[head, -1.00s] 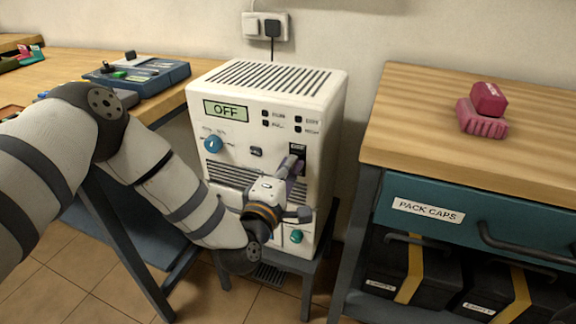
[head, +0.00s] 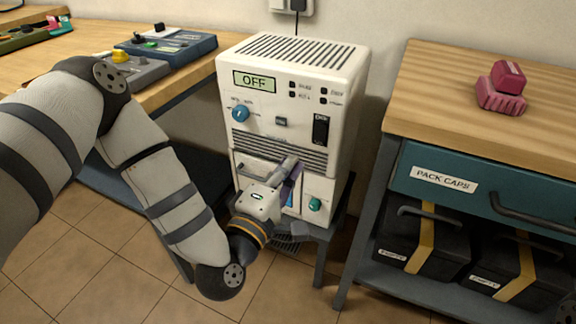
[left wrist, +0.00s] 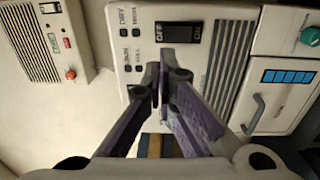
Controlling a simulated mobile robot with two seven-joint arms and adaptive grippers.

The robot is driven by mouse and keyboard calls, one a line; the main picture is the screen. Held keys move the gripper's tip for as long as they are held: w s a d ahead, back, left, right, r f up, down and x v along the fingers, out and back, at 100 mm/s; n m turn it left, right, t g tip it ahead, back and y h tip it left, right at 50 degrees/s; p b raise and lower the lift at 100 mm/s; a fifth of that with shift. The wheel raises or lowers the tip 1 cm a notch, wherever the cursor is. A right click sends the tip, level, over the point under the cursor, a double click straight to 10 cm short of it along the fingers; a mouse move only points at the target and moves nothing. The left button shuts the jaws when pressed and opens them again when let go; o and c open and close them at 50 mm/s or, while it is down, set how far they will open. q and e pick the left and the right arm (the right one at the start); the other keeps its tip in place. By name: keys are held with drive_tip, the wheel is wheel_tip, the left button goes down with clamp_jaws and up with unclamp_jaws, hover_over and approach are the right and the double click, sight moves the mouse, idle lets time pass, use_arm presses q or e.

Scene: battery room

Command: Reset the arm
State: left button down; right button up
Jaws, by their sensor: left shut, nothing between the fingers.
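The white charger-like unit (head: 297,85) stands on a low dark stand, its display (head: 255,80) reading OFF. A blue knob (head: 240,113), a black rocker switch (head: 320,130) and a green knob (head: 315,204) are on its front. The switch also shows in the left wrist view (left wrist: 178,32), with OFF and ON marks. My left gripper (head: 293,163) is shut and empty in front of the unit, below and left of the switch in the head view. Its fingertips meet in the left wrist view (left wrist: 160,82). It hides part of the lower front. My right gripper is out of view.
A wooden bench (head: 425,112) with pink blocks (head: 502,87) stands at right, above a teal drawer labelled PACK CAPS (head: 470,183) and black boxes (head: 420,236). Tiled floor is clear in front.

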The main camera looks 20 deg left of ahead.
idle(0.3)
use_arm(q)
drive_tip(key=s+d+f+m+g+h+p, duration=0.1)
drive_tip(key=s+d+f+m+g+p, duration=0.15)
drive_tip(key=s+f+m+g, duration=0.55)
drive_tip(key=s+d+f+m+g+h+p, duration=0.15)
drive_tip(key=s+f+m+g+p, duration=0.35)
drive_tip(key=s, duration=0.7)
drive_tip(key=s+a+m+g+y+p, duration=0.1)
drive_tip(key=s+a+g, duration=0.3)
drive_tip(key=s, duration=0.8)
drive_tip(key=s+a+m+g+y, duration=0.2)
drive_tip(key=s+a+m+g, duration=0.1)
drive_tip(key=s, duration=0.9)
drive_tip(key=shift+s+a+g+p, duration=0.3)
drive_tip(key=shift+a+g, duration=0.3)
drive_tip(key=shift+a, duration=0.55)
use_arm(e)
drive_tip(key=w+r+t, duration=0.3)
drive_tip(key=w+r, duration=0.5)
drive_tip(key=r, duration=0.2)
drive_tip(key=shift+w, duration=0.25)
use_arm(q)
drive_tip(key=shift+w+f, duration=0.1)
drive_tip(key=shift+f, duration=0.05)
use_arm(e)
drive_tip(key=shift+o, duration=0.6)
